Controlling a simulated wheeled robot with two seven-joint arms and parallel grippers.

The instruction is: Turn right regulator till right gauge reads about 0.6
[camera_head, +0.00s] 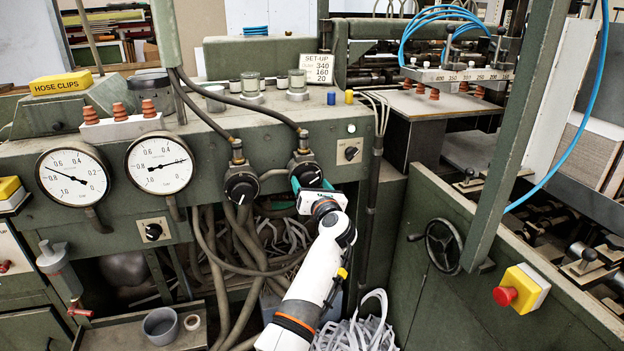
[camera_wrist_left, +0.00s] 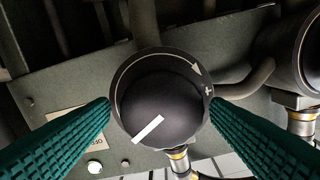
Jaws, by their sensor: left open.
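The right gauge (camera_head: 160,163) has a white dial, and its needle points right, at roughly 0.2 to 0.3. The right regulator (camera_head: 306,172) is a black round knob below a hose fitting; it also fills the middle of the left wrist view (camera_wrist_left: 160,105), with a white bar mark toward the lower left and a curved arrow on its rim. My left gripper (camera_wrist_left: 161,104) is open, its green ribbed fingers on either side of the knob, very near its edge. I cannot tell if they touch it. In the head view the gripper partly covers the knob's lower side. My right gripper is not in view.
The left regulator (camera_head: 241,187) sits close beside the right one. A small switch plate (camera_head: 348,150) is to the right. Hoses hang below, and a handwheel (camera_head: 443,245) and red button (camera_head: 505,295) are further right.

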